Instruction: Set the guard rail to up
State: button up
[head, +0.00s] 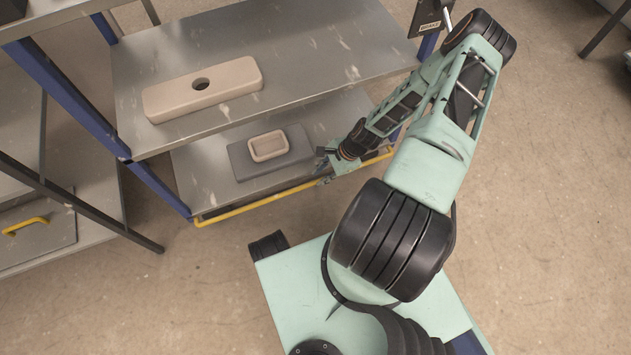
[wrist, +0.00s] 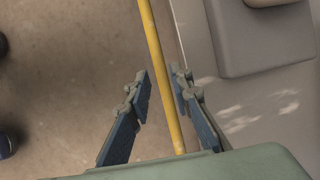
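The guard rail is a thin yellow bar (head: 262,199) along the front edge of the lower shelf (head: 195,180) of the rack. It sits low, at about the level of that shelf. In the wrist view the rail (wrist: 161,70) runs lengthwise between my two fingers. My gripper (head: 325,172) is at the front of the lower shelf, toward the right part of the rail. In the wrist view my gripper (wrist: 158,82) is open, with a finger on either side of the bar. A gap shows on both sides of the bar, wider on the left.
A grey slab (head: 245,166) with a small beige dish (head: 268,146) lies on the lower shelf. A long beige block with a hole (head: 203,89) lies on the upper shelf (head: 300,40). Another rack (head: 60,215) stands at left.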

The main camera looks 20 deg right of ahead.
aim_at(313, 182)
jog(key=b+x, duration=0.1)
jog(key=x, duration=0.3)
jog(key=shift+f, duration=0.15)
jog(key=shift+c, duration=0.5)
grip_shut()
